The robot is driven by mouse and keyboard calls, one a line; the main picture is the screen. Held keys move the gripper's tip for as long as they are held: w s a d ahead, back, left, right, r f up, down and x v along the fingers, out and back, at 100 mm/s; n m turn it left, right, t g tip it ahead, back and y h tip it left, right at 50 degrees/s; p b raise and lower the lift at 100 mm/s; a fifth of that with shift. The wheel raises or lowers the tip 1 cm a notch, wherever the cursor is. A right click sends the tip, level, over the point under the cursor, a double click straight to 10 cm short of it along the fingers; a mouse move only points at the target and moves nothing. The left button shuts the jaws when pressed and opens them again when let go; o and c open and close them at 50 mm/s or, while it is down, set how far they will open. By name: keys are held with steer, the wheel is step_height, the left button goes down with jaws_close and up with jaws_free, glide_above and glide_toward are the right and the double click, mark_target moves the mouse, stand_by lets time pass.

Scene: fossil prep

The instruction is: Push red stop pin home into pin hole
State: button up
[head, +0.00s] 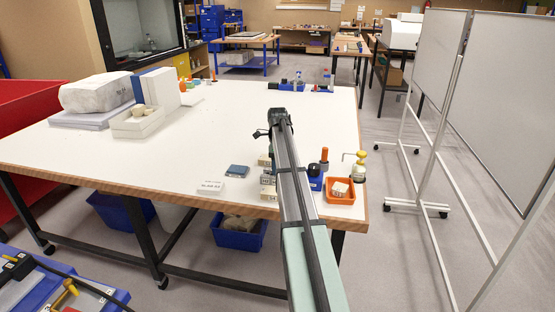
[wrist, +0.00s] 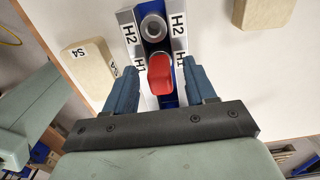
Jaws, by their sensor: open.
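The red stop pin (wrist: 160,74) shows in the wrist view between my fingertips, on a blue fixture with metal side rails marked H1 and H2. It is at the H1 marks. How deep it sits cannot be told. A round metal ring with a dark hole (wrist: 153,27) lies just beyond it, at the H2 marks. My gripper (wrist: 160,84) is open, with one blue finger on each side of the pin and gaps between. In the head view my arm hides the pin and the fixture, and the fingertips cannot be made out.
A beige block marked S4 (wrist: 88,66) lies left of the fixture and another beige block (wrist: 264,10) lies right. In the head view an orange tray (head: 340,198) and a yellow-topped bottle (head: 359,165) stand right of my arm. The white table (head: 230,125) is clear mid-left.

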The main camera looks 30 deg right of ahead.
steer(key=shift+f, duration=0.25)
steer(key=shift+c, duration=0.2)
jaws_close()
stand_by(0.6)
stand_by(1.1)
